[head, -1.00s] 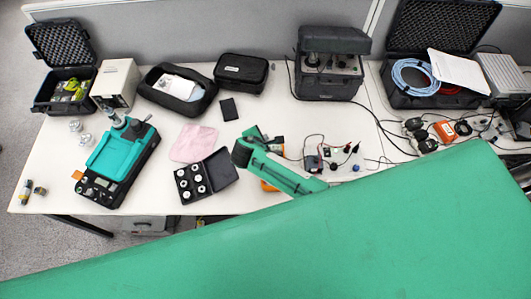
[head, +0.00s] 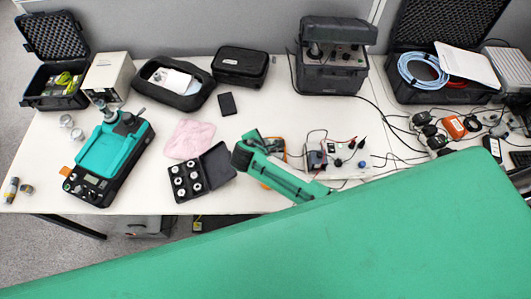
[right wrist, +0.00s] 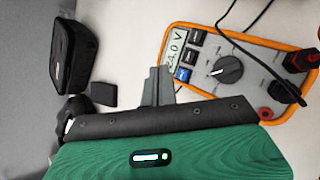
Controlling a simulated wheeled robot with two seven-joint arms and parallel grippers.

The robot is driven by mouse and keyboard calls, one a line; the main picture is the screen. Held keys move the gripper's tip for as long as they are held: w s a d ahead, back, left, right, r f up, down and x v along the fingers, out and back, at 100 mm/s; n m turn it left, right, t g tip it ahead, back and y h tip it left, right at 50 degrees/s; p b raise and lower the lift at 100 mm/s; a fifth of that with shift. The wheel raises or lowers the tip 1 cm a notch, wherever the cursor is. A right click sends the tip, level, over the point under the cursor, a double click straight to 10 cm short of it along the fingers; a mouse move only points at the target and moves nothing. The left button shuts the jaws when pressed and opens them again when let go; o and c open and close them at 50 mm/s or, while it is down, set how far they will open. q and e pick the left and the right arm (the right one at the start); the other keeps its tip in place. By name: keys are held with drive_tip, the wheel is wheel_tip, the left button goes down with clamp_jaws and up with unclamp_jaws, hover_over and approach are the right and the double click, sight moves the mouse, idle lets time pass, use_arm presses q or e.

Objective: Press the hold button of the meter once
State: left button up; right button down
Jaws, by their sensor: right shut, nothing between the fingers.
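The meter (right wrist: 235,70) is a grey multimeter with an orange edge, lying on the table. The right wrist view shows its display (right wrist: 176,48), a round dial (right wrist: 228,70) and a row of buttons, one of them blue (right wrist: 183,74). The button labels are too small to read. In the head view the meter (head: 280,156) is partly covered by my right arm. My right gripper (right wrist: 157,72) is shut and empty, its fingertips close to the display and button end of the meter. I cannot tell whether they touch it. My right gripper (head: 253,138) looks small in the head view. My left gripper is out of view.
A small module with wires (head: 325,155) lies right of the meter. An open case of round pieces (head: 215,165) and a pink cloth (head: 190,139) lie to the left. A black pouch (head: 240,66) stands behind.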

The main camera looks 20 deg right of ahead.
wheel_tip(320, 180, down, 2)
drive_tip(key=shift+f+b, duration=0.25)
drive_tip(key=shift+b, duration=0.1)
drive_tip(key=shift+f, duration=0.15)
idle(1.7)
drive_tip(key=shift+f, duration=0.25)
drive_tip(key=shift+f, duration=0.4)
idle(0.8)
drive_tip(key=shift+r, duration=0.1)
drive_tip(key=shift+r+p, duration=0.7)
drive_tip(key=shift+p, duration=0.2)
